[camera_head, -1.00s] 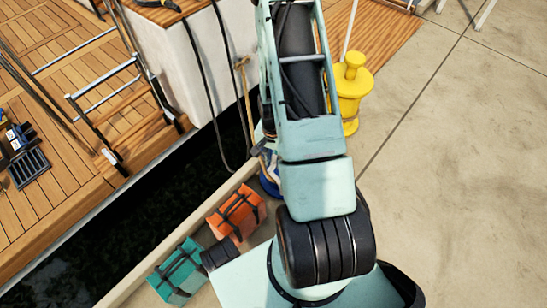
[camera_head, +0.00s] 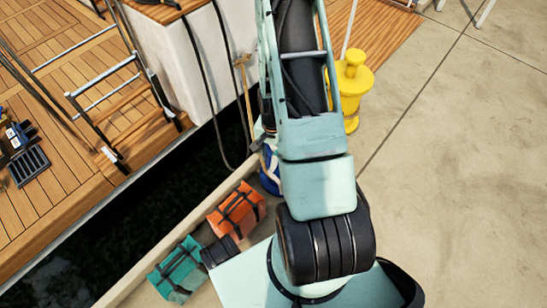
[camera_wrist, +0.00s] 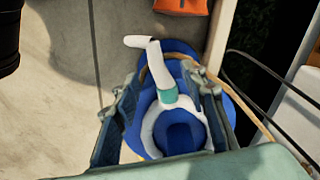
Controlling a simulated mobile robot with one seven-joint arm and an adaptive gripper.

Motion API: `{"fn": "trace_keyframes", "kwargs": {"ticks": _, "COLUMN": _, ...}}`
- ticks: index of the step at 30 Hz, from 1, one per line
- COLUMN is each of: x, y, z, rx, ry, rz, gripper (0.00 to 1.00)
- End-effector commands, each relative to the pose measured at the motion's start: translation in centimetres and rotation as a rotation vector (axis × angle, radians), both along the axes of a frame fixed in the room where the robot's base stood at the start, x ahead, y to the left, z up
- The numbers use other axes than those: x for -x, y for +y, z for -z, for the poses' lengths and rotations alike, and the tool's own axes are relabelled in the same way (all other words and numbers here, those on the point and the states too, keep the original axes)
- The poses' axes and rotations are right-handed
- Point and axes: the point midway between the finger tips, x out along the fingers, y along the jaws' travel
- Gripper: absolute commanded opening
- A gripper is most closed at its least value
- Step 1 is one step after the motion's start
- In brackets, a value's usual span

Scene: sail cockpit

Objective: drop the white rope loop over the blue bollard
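The blue bollard (camera_wrist: 182,138) fills the lower middle of the wrist view, seen from above. The white rope loop (camera_wrist: 150,128) lies around the bollard's blue top, with a teal band (camera_wrist: 167,96) on it and a white tail running up and left. My gripper (camera_wrist: 163,118) is open, its fingers wide apart on either side of the loop and bollard. Whether a finger touches them I cannot tell. In the head view the blue bollard (camera_head: 270,184) shows only partly behind my arm, with some white rope on it. The gripper is mostly hidden there.
A yellow bollard (camera_head: 352,90) stands to the right of my arm. Orange (camera_head: 237,208) and teal (camera_head: 178,270) bags lie along the quay edge. A dark water gap separates the quay from the wooden deck (camera_head: 60,120) with its ladder. Concrete at right is clear.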

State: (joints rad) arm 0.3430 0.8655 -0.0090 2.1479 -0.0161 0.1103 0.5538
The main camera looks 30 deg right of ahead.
Motion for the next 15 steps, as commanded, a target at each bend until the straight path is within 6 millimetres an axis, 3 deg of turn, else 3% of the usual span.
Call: {"fn": "trace_keyframes", "kwargs": {"ticks": 15, "x": 0.0, "y": 0.1, "z": -8.3, "rx": 0.002, "ry": -0.004, "rz": 0.0, "gripper": 0.39}}
